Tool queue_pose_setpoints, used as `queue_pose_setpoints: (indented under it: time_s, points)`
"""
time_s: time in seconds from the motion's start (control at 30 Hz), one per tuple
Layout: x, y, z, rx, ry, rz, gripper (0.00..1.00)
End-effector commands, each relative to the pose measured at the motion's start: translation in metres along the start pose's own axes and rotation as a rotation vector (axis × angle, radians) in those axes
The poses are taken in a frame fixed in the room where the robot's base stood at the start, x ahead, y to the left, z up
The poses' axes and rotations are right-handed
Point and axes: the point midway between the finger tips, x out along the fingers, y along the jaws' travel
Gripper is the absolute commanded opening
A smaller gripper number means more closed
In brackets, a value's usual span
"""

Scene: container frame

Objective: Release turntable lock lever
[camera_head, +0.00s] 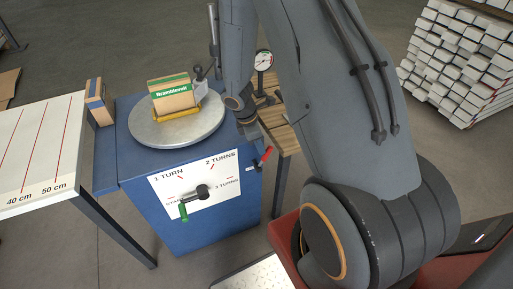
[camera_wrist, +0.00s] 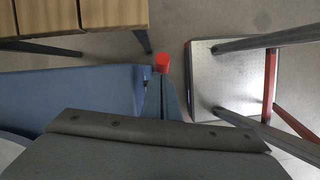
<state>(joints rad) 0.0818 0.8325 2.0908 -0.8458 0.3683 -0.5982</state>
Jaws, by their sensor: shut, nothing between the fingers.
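The lock lever shows as a red-tipped handle (camera_head: 266,154) at the right side of the blue turntable cabinet (camera_head: 135,160) in the head view. In the wrist view its round red end (camera_wrist: 162,62) lies just beyond my fingertips. My gripper (camera_head: 258,143) is shut and empty, pointing down at the cabinet's right edge, close by the lever. The wrist view shows the narrow fingers (camera_wrist: 163,88) together; I cannot tell if they touch the lever. The grey round turntable (camera_head: 150,130) carries a cardboard box (camera_head: 174,98) with a green label. The lever's base is mostly hidden.
A white measuring table (camera_head: 40,140) stands left. A wooden-slat table (camera_head: 283,138) with a dial gauge (camera_head: 263,60) stands behind right. Stacked white bars (camera_head: 460,60) are at far right.

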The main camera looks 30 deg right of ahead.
Motion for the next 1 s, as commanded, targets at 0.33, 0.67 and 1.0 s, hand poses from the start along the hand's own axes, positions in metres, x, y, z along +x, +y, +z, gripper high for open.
queue_pose_setpoints:
  time_s: [0.33,0.67,1.0]
  points:
    - [0.005,0.0,0.015,0.004,-0.007,-0.011,0.0]
    - [-0.018,-0.001,-0.007,0.005,-0.006,-0.003,0.0]
    - [-0.073,0.005,-0.008,0.007,-0.006,0.009,0.0]
